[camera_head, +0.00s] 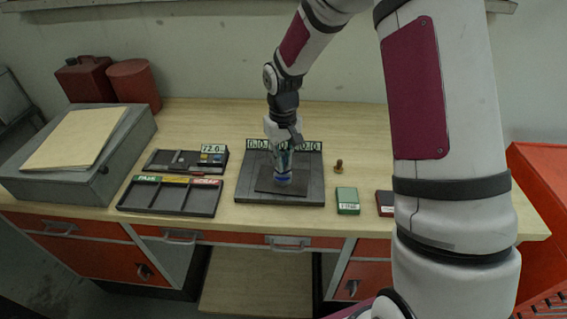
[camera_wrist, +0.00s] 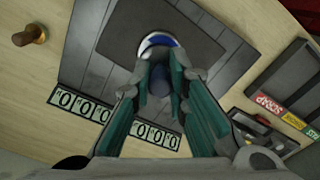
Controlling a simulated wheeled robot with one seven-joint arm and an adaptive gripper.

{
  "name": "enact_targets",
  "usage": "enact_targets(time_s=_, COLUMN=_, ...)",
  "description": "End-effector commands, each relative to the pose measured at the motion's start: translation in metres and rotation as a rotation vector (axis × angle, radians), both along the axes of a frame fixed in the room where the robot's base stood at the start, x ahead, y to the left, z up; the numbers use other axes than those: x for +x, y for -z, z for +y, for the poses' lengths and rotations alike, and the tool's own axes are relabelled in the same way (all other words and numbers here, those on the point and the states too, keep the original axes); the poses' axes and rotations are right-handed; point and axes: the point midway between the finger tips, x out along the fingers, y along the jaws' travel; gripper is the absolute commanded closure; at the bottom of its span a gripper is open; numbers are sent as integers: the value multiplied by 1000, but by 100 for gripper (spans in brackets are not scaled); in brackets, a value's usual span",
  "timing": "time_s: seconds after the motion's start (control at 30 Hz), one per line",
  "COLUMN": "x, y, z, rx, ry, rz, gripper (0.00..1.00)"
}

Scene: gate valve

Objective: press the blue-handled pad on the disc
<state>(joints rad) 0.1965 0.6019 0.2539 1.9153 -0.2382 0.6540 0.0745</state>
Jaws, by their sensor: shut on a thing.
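My gripper (camera_head: 284,165) points down over a dark square mat (camera_head: 264,184) on a grey slatted platform. In the wrist view its teal-lined fingers (camera_wrist: 161,75) are closed around a blue handle (camera_wrist: 160,86), mostly hidden between them. Beyond the fingertips a round piece with a pale rim and blue face (camera_wrist: 158,41) shows as a crescent on the mat. I cannot tell whether this is the pad's face or the disc. In the head view a blue edge (camera_head: 283,179) shows at mat level below the fingers; any gap there is too small to tell.
Number cards (camera_head: 257,144) stand along the platform's back edge. A labelled, divided tray (camera_head: 170,208) and a dark fixture (camera_head: 187,162) lie left. A brass knob (camera_head: 339,167), a green block (camera_head: 347,208) and a dark red block (camera_head: 384,210) stand right. The table behind is clear.

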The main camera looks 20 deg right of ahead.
Motion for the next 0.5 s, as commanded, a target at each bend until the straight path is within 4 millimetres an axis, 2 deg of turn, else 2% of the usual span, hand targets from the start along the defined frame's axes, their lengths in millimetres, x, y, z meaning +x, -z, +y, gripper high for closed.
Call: enact_targets(time_s=0.5, x=0, y=-38, z=0, rx=0, ry=0, rz=-1, gripper=100)
